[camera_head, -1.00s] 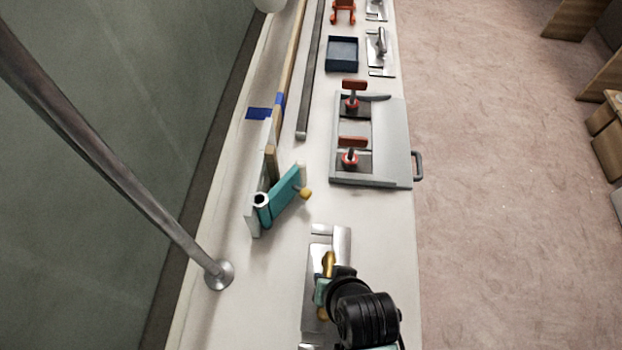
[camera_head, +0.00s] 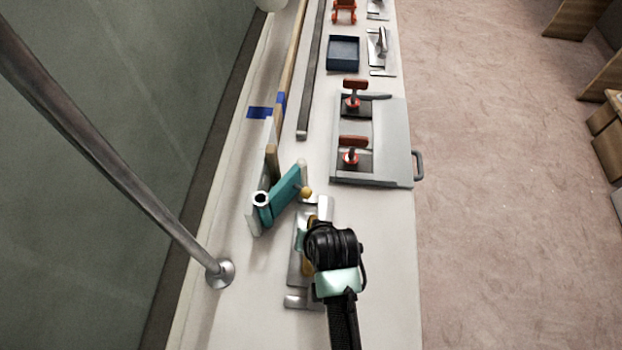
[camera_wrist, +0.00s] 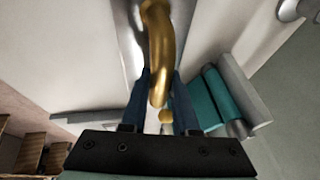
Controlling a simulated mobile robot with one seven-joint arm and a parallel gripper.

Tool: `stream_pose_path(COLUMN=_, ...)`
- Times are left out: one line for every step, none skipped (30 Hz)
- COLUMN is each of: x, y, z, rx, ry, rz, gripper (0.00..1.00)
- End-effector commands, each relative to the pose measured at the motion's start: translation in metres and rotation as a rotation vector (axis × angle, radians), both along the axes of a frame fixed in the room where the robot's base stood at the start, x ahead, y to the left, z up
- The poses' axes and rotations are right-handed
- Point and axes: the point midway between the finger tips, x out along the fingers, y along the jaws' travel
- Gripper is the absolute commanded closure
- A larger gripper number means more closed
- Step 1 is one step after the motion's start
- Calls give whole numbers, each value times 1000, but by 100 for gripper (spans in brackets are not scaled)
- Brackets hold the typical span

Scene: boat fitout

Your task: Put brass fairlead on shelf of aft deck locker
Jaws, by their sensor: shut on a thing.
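My gripper (camera_head: 312,238) is shut on the brass fairlead, a curved gold bar (camera_wrist: 158,45) on a flat steel plate (camera_head: 295,255). In the wrist view the bar passes between my dark blue fingers; in the head view my wrist hides much of it. I cannot tell whether the plate touches the bench. Just beyond it stands a teal panel (camera_head: 283,194) with a small brass knob (camera_head: 306,192), angled out from a pale upright board (camera_head: 252,222). The panel also shows in the wrist view (camera_wrist: 222,95). I cannot make out a locker shelf for certain.
A grey panel with two red-handled clamps (camera_head: 394,140) lies ahead on the bench. Farther are a dark blue tray (camera_head: 342,54) and steel fittings (camera_head: 381,48). A long metal bar (camera_head: 310,80) runs along the left. A slanted pole (camera_head: 130,185) stands at the left edge.

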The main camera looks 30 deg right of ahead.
Motion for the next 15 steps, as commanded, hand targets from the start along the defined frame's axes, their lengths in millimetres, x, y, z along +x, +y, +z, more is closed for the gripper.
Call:
stream_pose_path(x=1, y=0, z=1, rx=-1, ry=-5, rz=0, gripper=100)
stream_pose_path(x=1, y=0, z=1, rx=-2, ry=-6, rz=0, gripper=100)
stream_pose_path(x=1, y=0, z=1, rx=-2, ry=-6, rz=0, gripper=100)
stream_pose_path(x=1, y=0, z=2, rx=-2, ry=-6, rz=0, gripper=100)
stream_pose_path(x=1, y=0, z=2, rx=-2, ry=-6, rz=0, gripper=100)
stream_pose_path(x=1, y=0, z=2, rx=-2, ry=-6, rz=0, gripper=100)
stream_pose_path(x=1, y=0, z=1, rx=-2, ry=-6, rz=0, gripper=100)
stream_pose_path(x=1, y=0, z=1, rx=-2, ry=-6, rz=0, gripper=100)
stream_pose_path(x=1, y=0, z=-1, rx=-1, ry=-5, rz=0, gripper=100)
stream_pose_path(x=1, y=0, z=-2, rx=-1, ry=-5, rz=0, gripper=100)
stream_pose_path(x=0, y=0, z=-3, rx=-1, ry=-1, rz=0, gripper=68)
stream_pose_path(x=0, y=0, z=-3, rx=-1, ry=-1, rz=0, gripper=61)
stream_pose_path(x=0, y=0, z=-3, rx=-1, ry=-1, rz=0, gripper=56)
stream_pose_path(x=0, y=0, z=-3, rx=-1, ry=-1, rz=0, gripper=50)
stream_pose_path(x=0, y=0, z=-3, rx=-1, ry=-1, rz=0, gripper=43)
